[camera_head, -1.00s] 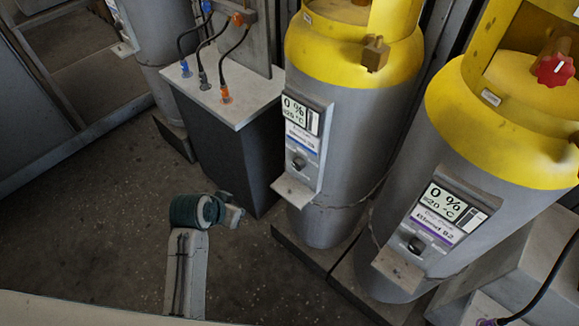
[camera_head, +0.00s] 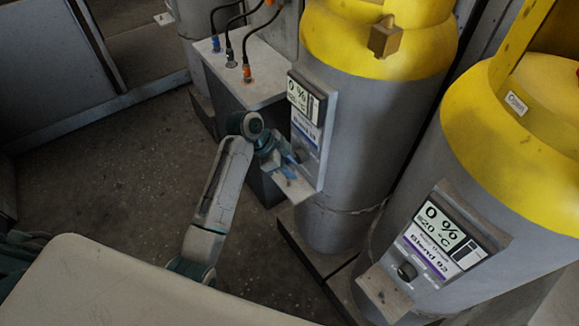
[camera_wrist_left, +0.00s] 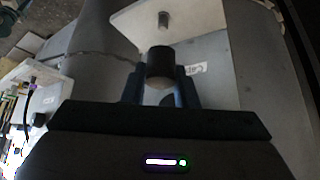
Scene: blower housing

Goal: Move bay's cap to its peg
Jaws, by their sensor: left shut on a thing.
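The cap (camera_wrist_left: 160,66) is a dark, short cylinder between the fingers of my left gripper (camera_wrist_left: 160,92) in the left wrist view. My left gripper is shut on it. In the head view the left gripper (camera_head: 287,160) is at the lower front of the middle tank's display panel (camera_head: 306,122), just above its small shelf (camera_head: 296,186). The fingers mostly hide the cap there. A short grey peg (camera_wrist_left: 163,19) stands on the pale shelf plate in the wrist view, apart from the cap. Whether the cap still touches its port cannot be told. My right gripper is not in view.
A second yellow-topped tank (camera_head: 520,150) stands at the right with its own panel (camera_head: 440,240), dark knob and shelf. A grey cabinet (camera_head: 250,85) with cables stands behind my left arm. The floor (camera_head: 110,170) to the left is clear.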

